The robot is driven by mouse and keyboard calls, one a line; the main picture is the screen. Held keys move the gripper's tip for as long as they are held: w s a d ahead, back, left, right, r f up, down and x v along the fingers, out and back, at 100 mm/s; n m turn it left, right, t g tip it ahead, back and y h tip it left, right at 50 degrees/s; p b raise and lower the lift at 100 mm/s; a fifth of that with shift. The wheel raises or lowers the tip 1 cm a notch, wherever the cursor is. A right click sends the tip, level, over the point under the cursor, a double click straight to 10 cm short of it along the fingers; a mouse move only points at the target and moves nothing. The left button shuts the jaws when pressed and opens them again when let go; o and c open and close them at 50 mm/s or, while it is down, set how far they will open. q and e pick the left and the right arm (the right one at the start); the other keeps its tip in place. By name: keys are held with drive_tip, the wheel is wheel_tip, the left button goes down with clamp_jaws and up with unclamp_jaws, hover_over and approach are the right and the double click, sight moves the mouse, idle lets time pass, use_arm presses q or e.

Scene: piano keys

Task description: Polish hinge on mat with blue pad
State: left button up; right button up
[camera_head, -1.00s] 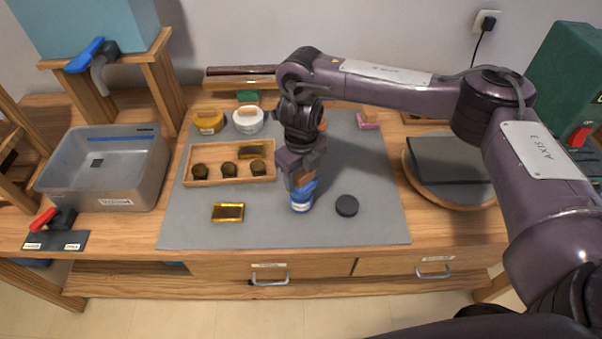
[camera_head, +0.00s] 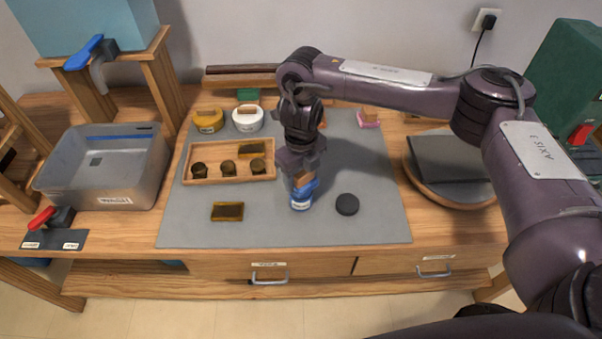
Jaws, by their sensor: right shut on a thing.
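The hinge (camera_head: 228,212), a small dark brassy plate, lies flat on the grey mat (camera_head: 270,232), left of my right gripper. My right gripper (camera_head: 301,172) points down over the middle of the mat and is shut on the wooden-backed blue pad (camera_head: 304,187). The pad is at the mouth of a blue tin (camera_head: 301,204) with a white label; whether it touches the contents cannot be told. The gripper hides part of the pad's top. My left gripper is not in view.
A black disc (camera_head: 347,204) lies right of the tin. A wooden tray (camera_head: 203,178) with several small metal parts sits behind the hinge. Yellow (camera_head: 208,122) and white (camera_head: 248,121) tins and a pink pad (camera_head: 369,119) stand at the back. The mat's front strip is clear.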

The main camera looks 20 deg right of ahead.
drive_tip(key=shift+f, duration=0.45)
idle(1.1)
drive_tip(key=shift+r, duration=0.1)
wheel_tip(320, 180, up, 7)
drive_tip(key=p, duration=0.6)
drive_tip(key=shift+p, duration=0.3)
idle(0.6)
